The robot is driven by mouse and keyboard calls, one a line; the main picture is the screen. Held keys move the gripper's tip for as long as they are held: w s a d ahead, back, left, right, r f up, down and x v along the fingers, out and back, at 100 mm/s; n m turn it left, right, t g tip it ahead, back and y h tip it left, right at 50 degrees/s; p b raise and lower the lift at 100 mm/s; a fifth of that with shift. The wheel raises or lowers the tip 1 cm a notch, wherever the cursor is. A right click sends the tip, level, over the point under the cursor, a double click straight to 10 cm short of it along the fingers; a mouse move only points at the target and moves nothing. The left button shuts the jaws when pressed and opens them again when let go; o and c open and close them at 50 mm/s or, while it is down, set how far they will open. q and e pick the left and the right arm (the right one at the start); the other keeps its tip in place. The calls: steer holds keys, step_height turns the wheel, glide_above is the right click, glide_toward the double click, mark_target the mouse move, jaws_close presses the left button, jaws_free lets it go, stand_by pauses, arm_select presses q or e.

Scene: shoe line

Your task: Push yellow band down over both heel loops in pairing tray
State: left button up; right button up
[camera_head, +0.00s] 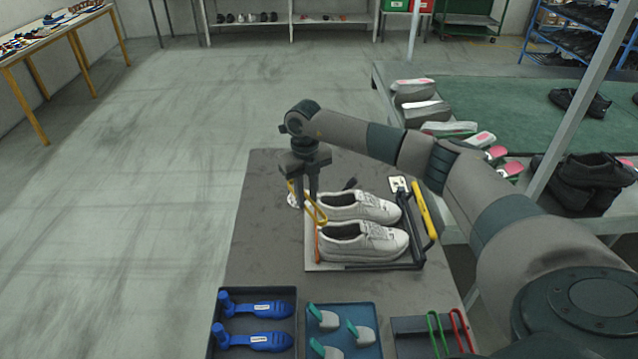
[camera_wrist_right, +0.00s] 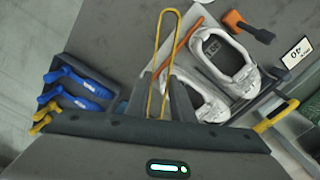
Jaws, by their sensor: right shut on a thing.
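The pairing tray (camera_head: 413,262) lies on the grey table and holds two white-grey sneakers (camera_head: 362,207) (camera_head: 366,240) side by side, heels toward the left. My right gripper (camera_head: 309,203) is over the heel side of the tray, shut on the yellow band (camera_head: 316,213). The band is a long narrow loop that stands out from the fingers toward the heels. In the right wrist view the band (camera_wrist_right: 178,28) stretches up from between the fingertips (camera_wrist_right: 167,98), left of the shoes. I cannot make out the heel loops or whether the band touches them. My left gripper is not in view.
An orange strip (camera_wrist_right: 187,44) lies along the heel side. A black-and-orange tool (camera_wrist_right: 246,26) and number card (camera_head: 398,184) are behind the tray. Bins with blue shoe trees (camera_head: 297,318), green-tipped pieces (camera_head: 377,318) and red and green loops (camera_head: 400,327) stand in front. A green-topped bench (camera_head: 480,105) is at right.

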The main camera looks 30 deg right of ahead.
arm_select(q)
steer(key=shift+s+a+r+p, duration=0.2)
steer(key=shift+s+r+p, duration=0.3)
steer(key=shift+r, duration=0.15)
arm_select(e)
steer(key=d+m, duration=0.1)
steer(key=m, duration=0.1)
steer(key=d+m, duration=0.2)
steer(key=w+d+f+m, duration=0.1)
steer(key=m, duration=0.1)
steer(key=shift+d, duration=0.35)
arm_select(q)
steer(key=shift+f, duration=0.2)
arm_select(e)
steer(key=shift+f, duration=0.25)
arm_select(q)
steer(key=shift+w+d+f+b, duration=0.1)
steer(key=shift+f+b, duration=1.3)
steer(key=shift+b, duration=0.25)
arm_select(e)
steer(key=shift+f, duration=2.25)
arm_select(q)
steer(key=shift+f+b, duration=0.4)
arm_select(e)
steer(key=shift+f, duration=0.6)
steer(key=o, duration=1.1)
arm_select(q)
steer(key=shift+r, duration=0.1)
arm_select(e)
steer(key=shift+r, duration=0.2)
